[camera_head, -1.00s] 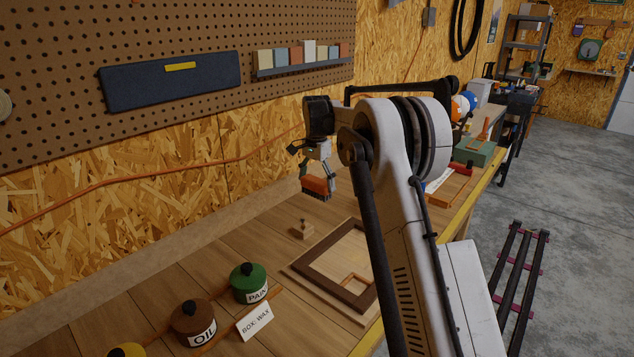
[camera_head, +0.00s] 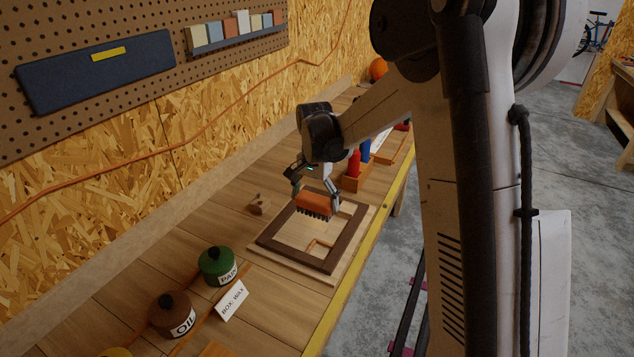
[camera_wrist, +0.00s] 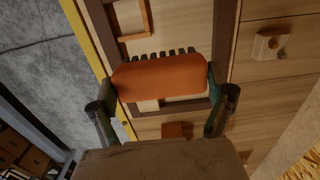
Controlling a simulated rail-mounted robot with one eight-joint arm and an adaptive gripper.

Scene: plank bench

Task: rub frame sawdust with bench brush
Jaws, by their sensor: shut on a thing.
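The bench brush (camera_head: 314,204) has an orange-brown block with dark bristles pointing down; it also shows in the wrist view (camera_wrist: 160,77). My gripper (camera_head: 316,198) is shut on the block, one finger at each end. The dark brown frame (camera_head: 346,238) lies flat on a pale board on the bench. The brush is over the far part of the frame's opening; I cannot tell whether the bristles touch. A small pale yellowish patch (camera_head: 317,223) shows just below the bristles, possibly sawdust. In the wrist view, frame bars (camera_wrist: 222,40) run on both sides of the brush.
A small wooden block with a knob (camera_head: 259,204) stands left of the frame. Green (camera_head: 216,266) and brown (camera_head: 172,314) lidded pots and a white card (camera_head: 231,300) are nearer. A wooden holder (camera_head: 356,183) with red and blue bottles stands behind the frame.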

